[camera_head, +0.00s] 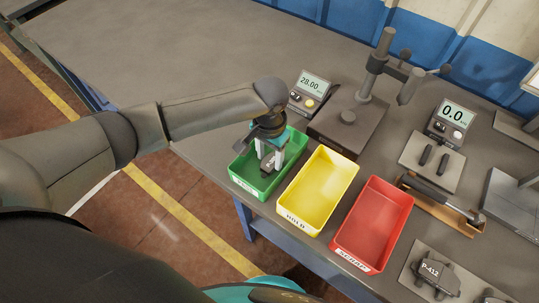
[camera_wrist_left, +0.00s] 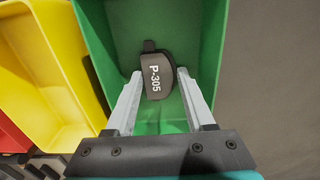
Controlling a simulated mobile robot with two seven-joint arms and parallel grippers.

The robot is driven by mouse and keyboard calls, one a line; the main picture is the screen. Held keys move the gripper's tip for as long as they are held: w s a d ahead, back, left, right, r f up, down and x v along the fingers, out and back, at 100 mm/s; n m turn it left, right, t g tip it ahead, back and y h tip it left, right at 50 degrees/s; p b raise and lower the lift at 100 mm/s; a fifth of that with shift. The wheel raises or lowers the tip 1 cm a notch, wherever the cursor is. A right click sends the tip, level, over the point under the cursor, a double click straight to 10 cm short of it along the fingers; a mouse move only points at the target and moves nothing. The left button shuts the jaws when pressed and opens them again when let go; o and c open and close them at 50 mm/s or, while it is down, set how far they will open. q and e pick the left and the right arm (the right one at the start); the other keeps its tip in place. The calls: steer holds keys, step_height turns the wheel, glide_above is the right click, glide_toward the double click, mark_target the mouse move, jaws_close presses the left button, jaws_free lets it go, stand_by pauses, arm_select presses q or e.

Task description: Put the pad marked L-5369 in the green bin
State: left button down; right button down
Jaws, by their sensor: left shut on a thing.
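My left gripper (camera_head: 267,163) reaches down into the green bin (camera_head: 242,184) in the head view. It is shut on a dark brake pad (camera_head: 266,169), which is inside the bin's walls. In the left wrist view the pad (camera_wrist_left: 156,80) lies between the fingers of the left gripper (camera_wrist_left: 160,78) and reads P-305. The wrist view also shows the green bin (camera_wrist_left: 120,25) around it. I cannot tell whether the pad touches the bin floor. I see no label reading L-5369. My right gripper is not in view.
A yellow HOLD bin (camera_head: 318,188) and a red SCRAP bin (camera_head: 372,224) stand to the right. A pad marked P-412 (camera_head: 436,272) lies on a plate at lower right. A gauge display (camera_head: 313,84) reads 28.00; another (camera_head: 453,114) reads 0.0. The table's far left is clear.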

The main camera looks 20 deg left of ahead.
mark_target(270, 160)
arm_select(q)
steer(key=c, duration=0.5)
jaws_free()
steer(key=shift+f, duration=0.1)
steer(key=shift+o, duration=1.2)
step_height(270, 160, up, 12)
steer(key=p, duration=0.3)
